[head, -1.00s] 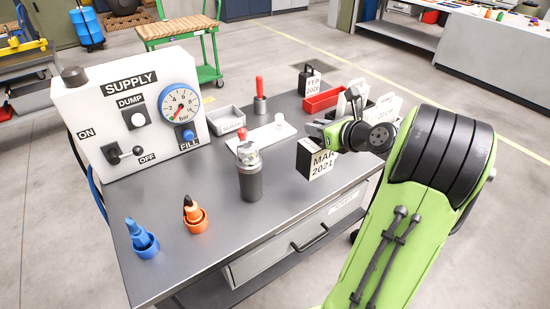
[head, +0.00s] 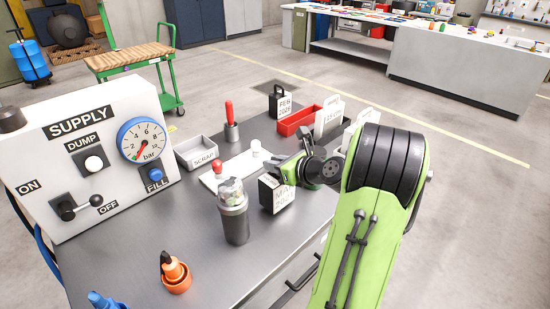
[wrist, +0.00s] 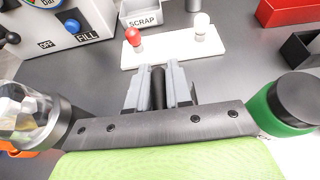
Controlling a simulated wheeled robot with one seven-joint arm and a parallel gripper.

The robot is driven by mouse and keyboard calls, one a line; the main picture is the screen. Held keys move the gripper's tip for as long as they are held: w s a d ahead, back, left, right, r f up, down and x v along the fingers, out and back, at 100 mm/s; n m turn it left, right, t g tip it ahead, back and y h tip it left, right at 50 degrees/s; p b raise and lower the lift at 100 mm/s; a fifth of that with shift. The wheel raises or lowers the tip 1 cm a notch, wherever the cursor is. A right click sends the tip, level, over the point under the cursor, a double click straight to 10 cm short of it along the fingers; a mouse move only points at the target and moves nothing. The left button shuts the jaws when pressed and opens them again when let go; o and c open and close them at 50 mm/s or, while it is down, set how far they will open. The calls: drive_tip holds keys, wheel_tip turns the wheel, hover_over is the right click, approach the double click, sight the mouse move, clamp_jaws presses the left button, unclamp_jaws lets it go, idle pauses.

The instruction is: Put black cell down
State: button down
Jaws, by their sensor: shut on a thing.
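A black cell (head: 271,196) with a white date label hangs at my gripper, over the right part of the grey bench. Its label reads MAR 2021 in the earlier view. My gripper (head: 294,172) is shut on the cell's black handle, which shows between the fingers in the wrist view (wrist: 158,82). The cell's body is hidden there. The cell looks upright and low over the bench top; I cannot tell whether its base touches. Another black cell (head: 284,103), labelled FEB 2026, stands at the back of the bench.
A clear-topped grey canister (head: 235,222) stands just left of the held cell. Behind are a white plate (head: 212,181) with red and white knobs, a SCRAP tray (head: 198,158) and a red bin (head: 294,125). White labelled packs (head: 329,120) stand right. The supply box (head: 95,125) is left.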

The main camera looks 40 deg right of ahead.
drive_tip(key=shift+f, duration=0.7)
drive_tip(key=c, duration=1)
unclamp_jaws()
drive_tip(key=shift+c, duration=0.2)
drive_tip(key=p+v, duration=0.2)
drive_tip(key=v, duration=1)
